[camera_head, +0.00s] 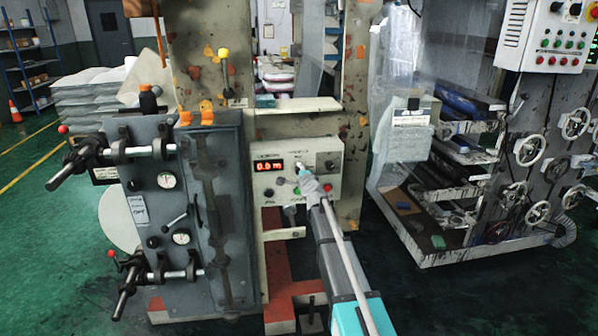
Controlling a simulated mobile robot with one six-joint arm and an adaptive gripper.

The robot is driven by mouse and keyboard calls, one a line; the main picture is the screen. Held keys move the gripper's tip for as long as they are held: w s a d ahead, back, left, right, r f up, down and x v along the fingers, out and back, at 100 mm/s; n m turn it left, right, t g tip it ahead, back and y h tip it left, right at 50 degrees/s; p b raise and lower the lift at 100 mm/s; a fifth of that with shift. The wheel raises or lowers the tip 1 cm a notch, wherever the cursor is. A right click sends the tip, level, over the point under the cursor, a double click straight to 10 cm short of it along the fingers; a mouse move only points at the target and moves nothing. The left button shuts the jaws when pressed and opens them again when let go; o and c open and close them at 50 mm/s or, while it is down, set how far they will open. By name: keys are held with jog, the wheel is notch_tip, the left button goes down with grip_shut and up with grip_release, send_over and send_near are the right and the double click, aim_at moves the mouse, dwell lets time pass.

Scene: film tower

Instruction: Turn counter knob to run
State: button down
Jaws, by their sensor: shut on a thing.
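The counter box (262,150) is a beige panel with a red lit display (270,166) reading about 0.0 m. My gripper (302,172) is at the middle of the panel front, just right of the display. It is shut on a small part there, which looks like the counter knob; the fingers hide most of it, so I cannot read its setting. A dark round control (330,165) shows to the right of my gripper, apart from it. My arm reaches up to the panel from the lower right.
A grey machine block (205,220) with gauges and black clamp handles stands close on the left. A red button (327,189) sits low on the panel's right. A machine with handwheels (529,150) stands at the right. Green floor is open between.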

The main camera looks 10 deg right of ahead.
jog(key=n, duration=0.4)
jog(key=shift+h, duration=0.3)
jog(key=shift+n+g+h+p, duration=0.3)
jog(key=shift+n+h, duration=0.1)
jog(key=shift+n, duration=2)
jog(key=shift+c, duration=1.3)
grip_release()
